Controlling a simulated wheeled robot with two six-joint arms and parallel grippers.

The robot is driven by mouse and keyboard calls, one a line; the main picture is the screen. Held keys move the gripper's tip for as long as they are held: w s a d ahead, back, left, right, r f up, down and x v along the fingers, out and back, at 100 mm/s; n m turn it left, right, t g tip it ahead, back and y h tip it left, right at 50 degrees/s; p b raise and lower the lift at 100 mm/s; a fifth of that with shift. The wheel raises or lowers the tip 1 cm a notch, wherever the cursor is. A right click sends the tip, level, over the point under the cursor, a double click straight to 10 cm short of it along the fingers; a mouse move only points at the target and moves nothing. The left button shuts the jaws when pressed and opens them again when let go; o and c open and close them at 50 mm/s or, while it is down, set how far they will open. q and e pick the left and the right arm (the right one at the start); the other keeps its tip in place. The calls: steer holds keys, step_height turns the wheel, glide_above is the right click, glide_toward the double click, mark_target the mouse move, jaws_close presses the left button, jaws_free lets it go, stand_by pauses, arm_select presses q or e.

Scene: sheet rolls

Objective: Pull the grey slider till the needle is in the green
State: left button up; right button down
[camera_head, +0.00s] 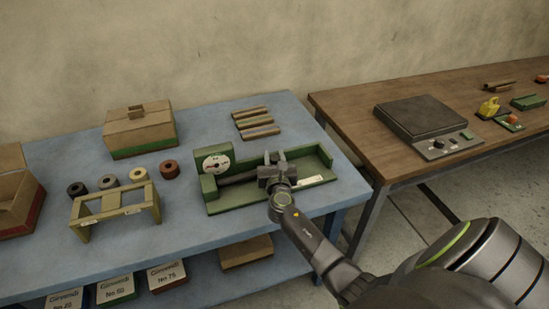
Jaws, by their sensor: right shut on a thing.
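A green device (233,200) with raised ends stands on the blue table. A round white dial (216,163) is at its left end; its needle is too small to read against any green zone. A dark rod runs right from the dial end to the grey slider (268,172), which is mostly hidden by my right gripper. My right gripper (274,164) is shut on the grey slider, near the middle of the device. A pale label strip (310,180) lies in the device to the right of the gripper. My left gripper is not in view.
A yellow-green stand (85,228) and several small rolls (138,175) are left of the device. A cardboard box (140,132) and brown rods (257,122) lie behind. A wooden table (345,105) with a scale (422,118) stands right, across a gap.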

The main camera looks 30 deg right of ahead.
steer(key=d, duration=0.2)
steer(key=s+d, duration=0.1)
steer(key=d, duration=0.1)
steer(key=shift+d, duration=0.15)
steer(key=c, duration=1.1)
jaws_free()
steer(key=shift+o, duration=0.2)
steer(key=shift+s, duration=0.1)
steer(key=shift+s+a, duration=0.25)
steer(key=v, duration=1.6)
steer(key=shift+s, duration=0.3)
